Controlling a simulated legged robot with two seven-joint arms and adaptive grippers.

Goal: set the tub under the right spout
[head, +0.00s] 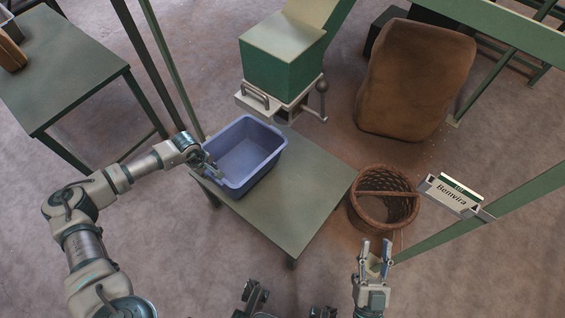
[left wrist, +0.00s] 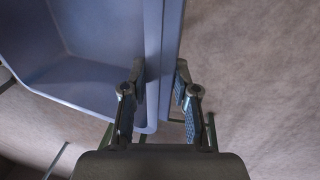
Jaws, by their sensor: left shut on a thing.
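The blue tub (head: 262,165) is upright at the back left end of a green-grey table (head: 308,190), empty inside; I cannot tell if it rests on the top or hangs just above it. My left gripper (head: 211,168) is shut on the tub's left wall. In the left wrist view the tub (left wrist: 75,75) has its wall between my two fingers (left wrist: 160,95). A green hopper (head: 270,65) with a metal spout (head: 262,104) and a lever stands behind the table, beyond the tub. My right gripper (head: 375,246) is open and empty, low in the view.
A wicker basket (head: 385,212) stands right of the table. A brown sack (head: 415,80) lies behind it. A sign reading "Bomvira" (head: 450,195) is on a green rail at right. Another table (head: 65,75) stands at the far left. The table's front right part is clear.

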